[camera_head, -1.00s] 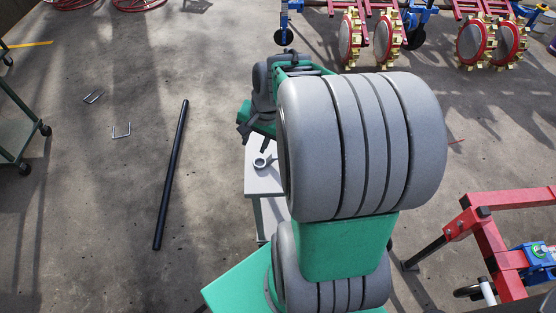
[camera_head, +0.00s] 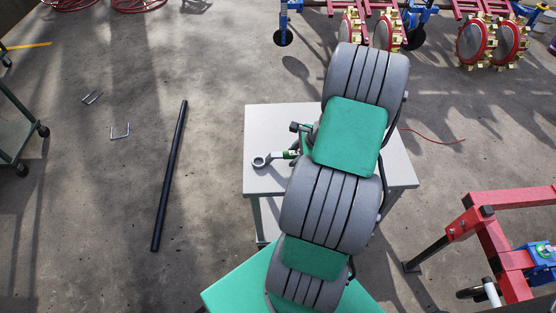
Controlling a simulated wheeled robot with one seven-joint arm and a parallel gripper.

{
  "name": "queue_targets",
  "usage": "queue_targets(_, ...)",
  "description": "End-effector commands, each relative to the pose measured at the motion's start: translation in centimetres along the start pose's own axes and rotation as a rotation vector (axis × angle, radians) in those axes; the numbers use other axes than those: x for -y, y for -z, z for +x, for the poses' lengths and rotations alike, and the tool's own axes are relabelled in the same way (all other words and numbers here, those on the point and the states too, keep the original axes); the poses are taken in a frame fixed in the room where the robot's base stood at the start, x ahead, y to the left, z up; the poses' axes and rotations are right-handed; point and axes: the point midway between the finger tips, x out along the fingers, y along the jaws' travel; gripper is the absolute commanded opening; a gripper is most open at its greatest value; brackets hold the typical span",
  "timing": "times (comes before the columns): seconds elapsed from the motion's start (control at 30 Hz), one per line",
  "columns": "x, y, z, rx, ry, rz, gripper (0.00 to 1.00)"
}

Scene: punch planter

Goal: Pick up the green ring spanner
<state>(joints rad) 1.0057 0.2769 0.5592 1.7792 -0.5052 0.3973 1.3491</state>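The ring spanner lies on the small grey-white table (camera_head: 262,122), near its left edge. Its grey ring end (camera_head: 259,162) points left, and a short green part (camera_head: 289,154) shows to the right of it. The rest of the spanner is hidden under my arm. My gripper (camera_head: 300,141) is beside the green part, low over the table. Only dark pieces of it show past the arm, so I cannot tell whether its fingers are apart or touch the spanner.
A black bar (camera_head: 170,175) and two U-shaped metal pieces (camera_head: 121,132) lie on the floor at left. A red frame (camera_head: 490,240) stands at right. Red wheeled machinery (camera_head: 474,42) is at the back.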

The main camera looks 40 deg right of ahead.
Motion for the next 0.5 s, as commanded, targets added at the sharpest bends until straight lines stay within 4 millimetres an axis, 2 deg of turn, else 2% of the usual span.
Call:
queue_targets(0.1,0.03,0.00,-0.07,-0.001,0.001,-0.001,0.37)
queue_targets(0.5,0.04,-0.01,-0.10,-0.001,0.000,-0.001,0.04)
